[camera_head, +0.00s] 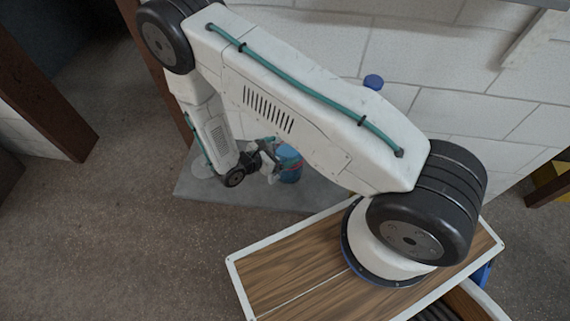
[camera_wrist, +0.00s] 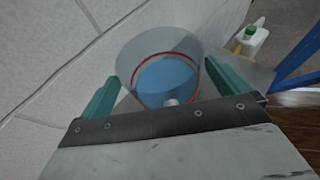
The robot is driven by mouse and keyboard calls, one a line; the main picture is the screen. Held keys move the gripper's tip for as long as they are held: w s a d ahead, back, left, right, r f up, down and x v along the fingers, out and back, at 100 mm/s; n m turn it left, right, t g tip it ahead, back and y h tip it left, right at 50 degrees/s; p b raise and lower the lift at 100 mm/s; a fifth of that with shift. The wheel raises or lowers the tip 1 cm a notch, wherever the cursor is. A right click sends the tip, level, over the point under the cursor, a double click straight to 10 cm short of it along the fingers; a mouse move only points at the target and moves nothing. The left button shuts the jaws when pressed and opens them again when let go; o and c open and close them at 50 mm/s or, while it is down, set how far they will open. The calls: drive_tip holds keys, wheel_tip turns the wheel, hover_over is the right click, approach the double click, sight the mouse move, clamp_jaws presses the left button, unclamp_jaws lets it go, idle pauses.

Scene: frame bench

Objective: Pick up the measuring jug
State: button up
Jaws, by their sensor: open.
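The measuring jug (camera_wrist: 165,78) is a clear, round vessel with a red band and blue inside, seen from above in the wrist view. In the head view it is a small blue shape (camera_head: 291,172) on a grey slab by the wall, partly hidden by my arm. My gripper (camera_wrist: 162,72) is open, with one teal finger at the left of the jug and one at the right. Whether either finger touches it I cannot tell. In the head view my gripper (camera_head: 270,158) is beside the jug, and its fingers are hard to make out.
The grey slab (camera_head: 215,190) stands against a white block wall (camera_head: 450,60). A white bottle with a green cap (camera_wrist: 252,36) stands to the right in the wrist view. A round blue thing (camera_head: 374,82) shows above my arm. Brown floor (camera_head: 100,240) lies open at left.

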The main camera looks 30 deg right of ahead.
drive_tip(key=c, duration=1.5)
drive_tip(key=shift+r, duration=0.1)
drive_tip(key=shift+c, duration=0.9)
drive_tip(key=shift+r, duration=0.1)
